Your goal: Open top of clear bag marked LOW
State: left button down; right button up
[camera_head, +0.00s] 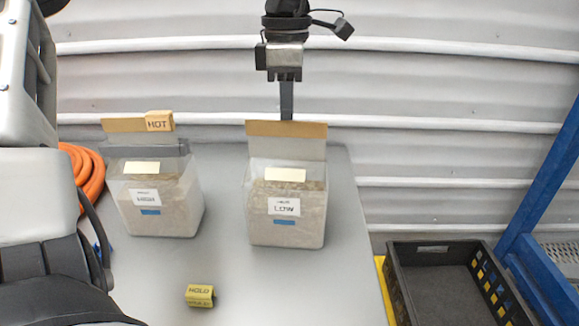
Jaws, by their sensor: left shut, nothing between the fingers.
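The clear bag marked LOW (312,230) stands upright on the grey table, filled with pale brown substrate. A tan strip (308,130) runs along its top edge, above a clear upper part and a cream label. My left gripper (286,113) comes down from the top of the picture, its fingers shut as a narrow dark bar. The fingertips end at the top edge of the tan strip; I cannot tell whether they touch it or are behind it. My right gripper is not in view.
A similar bag marked HIGH (183,215) stands to the left, with a HOT tag (159,121) on its top strip. A yellow HOLD block (199,296) lies in front. A black crate (402,290) and blue frame (551,265) are at right. An orange hose (92,168) is at left.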

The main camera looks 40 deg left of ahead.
pick_arm(q)
jog(key=shift+s+d+b, duration=0.3)
jog(key=shift+s+d, duration=0.2)
jog(key=shift+s, duration=0.2)
jog(key=shift+s+d+b, duration=0.35)
jog(key=shift+s+d, duration=0.25)
jog(key=shift+s, duration=0.15)
jog(key=shift+s+d+b, duration=0.35)
jog(key=shift+s+d, duration=0.2)
jog(key=shift+s, duration=0.2)
jog(key=shift+s+d+f+b, duration=0.25)
jog(key=shift+s+d+b, duration=0.25)
jog(key=shift+s, duration=0.15)
jog(key=shift+s+d+f+b, duration=0.3)
jog(key=shift+s+d+b, duration=0.2)
jog(key=shift+s, duration=0.2)
jog(key=shift+s+d+f+b, duration=0.25)
jog(key=shift+s+d+b, duration=0.25)
jog(key=shift+s, duration=0.15)
